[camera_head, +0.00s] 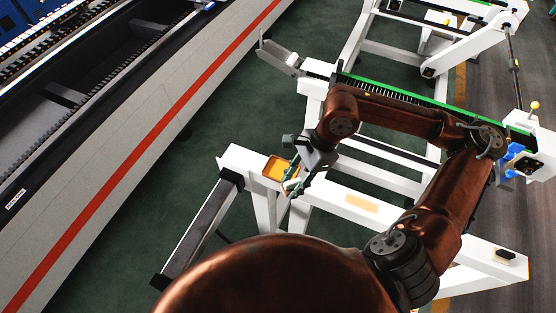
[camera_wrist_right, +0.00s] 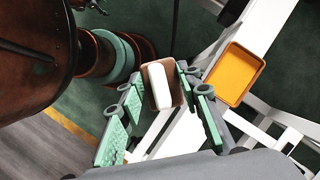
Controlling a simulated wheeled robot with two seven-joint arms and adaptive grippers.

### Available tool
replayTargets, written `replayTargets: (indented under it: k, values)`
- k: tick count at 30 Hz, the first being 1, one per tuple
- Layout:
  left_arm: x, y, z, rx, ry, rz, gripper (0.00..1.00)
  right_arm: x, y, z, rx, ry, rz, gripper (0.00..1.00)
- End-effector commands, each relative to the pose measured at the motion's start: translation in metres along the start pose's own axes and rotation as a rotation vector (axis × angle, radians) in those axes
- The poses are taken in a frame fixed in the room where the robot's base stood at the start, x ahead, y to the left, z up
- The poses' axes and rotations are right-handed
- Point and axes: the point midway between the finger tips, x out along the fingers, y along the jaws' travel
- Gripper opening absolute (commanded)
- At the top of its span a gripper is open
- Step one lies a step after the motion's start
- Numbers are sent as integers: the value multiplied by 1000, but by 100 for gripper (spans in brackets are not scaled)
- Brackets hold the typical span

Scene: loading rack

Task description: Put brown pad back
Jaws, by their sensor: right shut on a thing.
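The brown pad (camera_wrist_right: 173,96), a brown block with a white face, is between the fingertips of my right gripper (camera_wrist_right: 158,90) in the right wrist view. The gripper is shut on it. In the head view my right gripper (camera_head: 294,184) is at the left part of the white rack beam, just beside an orange tray (camera_head: 277,167); the pad is mostly hidden there. The tray also shows in the wrist view (camera_wrist_right: 236,76), empty, to the right of the pad and apart from it. My left gripper is not in view.
The white rack frame (camera_head: 470,252) runs across the right. A pale yellow patch (camera_head: 362,203) and a black block (camera_head: 506,255) are on its front beam. A long grey machine with a red stripe (camera_head: 130,160) stands on the left, with green floor between.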

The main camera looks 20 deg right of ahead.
Motion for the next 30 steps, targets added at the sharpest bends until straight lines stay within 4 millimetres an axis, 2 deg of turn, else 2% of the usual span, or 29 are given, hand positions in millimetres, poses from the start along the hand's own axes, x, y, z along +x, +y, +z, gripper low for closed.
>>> replayTargets:
  k: [5,14,18,24,30]
  values:
    - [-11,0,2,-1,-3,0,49,4,-20,-6,27,-3,-6,5]
    - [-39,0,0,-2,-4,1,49,27,-90,-28,25,-2,-6,5]
    - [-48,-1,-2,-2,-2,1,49,52,-110,-42,24,-2,-4,5]
    - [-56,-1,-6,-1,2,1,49,72,-129,-53,20,-1,-6,5]
    - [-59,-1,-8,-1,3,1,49,82,-136,-59,19,1,-5,5]
